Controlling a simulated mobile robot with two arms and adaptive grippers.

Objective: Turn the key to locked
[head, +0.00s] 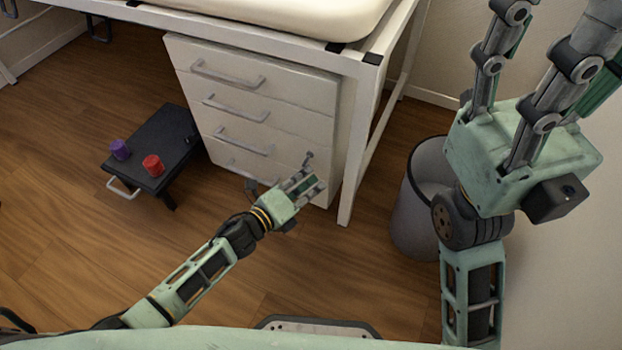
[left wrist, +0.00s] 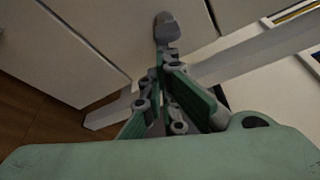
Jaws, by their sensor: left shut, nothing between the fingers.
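The small grey key (head: 308,159) sticks out of the white drawer cabinet (head: 318,125) near its right front edge. In the left wrist view the key (left wrist: 167,28) shows its rounded grey head against the white front; which way the lock is set cannot be told. My left gripper (head: 310,182) is shut and empty, its tips just below the key. In the left wrist view its fingertips (left wrist: 166,62) are close to the key's lower end; contact cannot be told. My right gripper (head: 530,70) is raised at the right with its fingers apart, tips near or past the top edge.
The white desk (head: 260,38) stands over the cabinet, its leg (head: 372,140) just right of it. A low black stool (head: 165,135) at the left bears a purple cup (head: 120,149) and a red cup (head: 153,165).

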